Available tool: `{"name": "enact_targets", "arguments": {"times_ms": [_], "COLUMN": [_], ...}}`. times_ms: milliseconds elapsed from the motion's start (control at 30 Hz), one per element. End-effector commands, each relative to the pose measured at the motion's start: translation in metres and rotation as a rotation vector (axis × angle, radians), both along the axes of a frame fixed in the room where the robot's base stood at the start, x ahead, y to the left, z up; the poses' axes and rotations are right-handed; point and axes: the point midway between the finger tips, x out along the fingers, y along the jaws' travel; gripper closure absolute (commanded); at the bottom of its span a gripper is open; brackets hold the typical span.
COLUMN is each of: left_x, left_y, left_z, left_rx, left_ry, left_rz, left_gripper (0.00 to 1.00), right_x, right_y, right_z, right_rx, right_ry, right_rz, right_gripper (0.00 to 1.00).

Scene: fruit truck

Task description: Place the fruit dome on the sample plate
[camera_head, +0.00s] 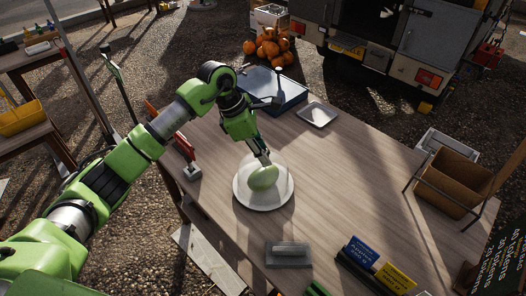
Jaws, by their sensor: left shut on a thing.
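The sample plate (262,206) is a pale round disc near the left edge of the wooden table. A green oval fruit (264,179) shows over its middle. The fruit dome (281,164) is clear and hard to make out; it shows as a pale, see-through round shape over the fruit and plate. My left gripper (264,159) reaches down from above and is shut on the top of the dome. I cannot tell whether the dome's rim touches the plate.
A small grey tray (317,115) and a dark blue case (272,90) lie at the back of the table. A grey block (289,253) and blue and yellow signs (379,265) stand at the front. A brown crate (446,186) is at the right. The table's middle is clear.

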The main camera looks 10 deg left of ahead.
Motion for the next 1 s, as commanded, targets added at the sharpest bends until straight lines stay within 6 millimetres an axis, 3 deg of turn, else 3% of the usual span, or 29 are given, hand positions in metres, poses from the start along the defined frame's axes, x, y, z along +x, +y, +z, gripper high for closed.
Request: {"name": "enact_targets", "arguments": {"times_ms": [33,100,533,1000], "left_x": [0.0,0.0,0.0,-0.009], "left_y": [0.0,0.0,0.002,0.035], "left_z": [-0.002,-0.001,0.005,0.088], "left_rx": [0.0,0.0,0.001,0.0], "left_ry": [0.0,0.0,-0.002,-0.004], "left_rz": [0.0,0.0,0.001,0.001], "left_gripper": [0.77,0.63,0.63,0.63], "right_x": [0.0,0.001,0.004,0.005], "right_y": [0.0,0.0,0.001,0.001], "right_z": [-0.002,-0.001,-0.001,-0.02], "right_rx": [0.0,0.0,0.001,0.001], "right_ry": [0.0,-0.001,-0.005,-0.007], "right_rz": [0.0,0.0,0.0,0.0], "right_gripper": [0.6,0.6,0.6,0.6]}}
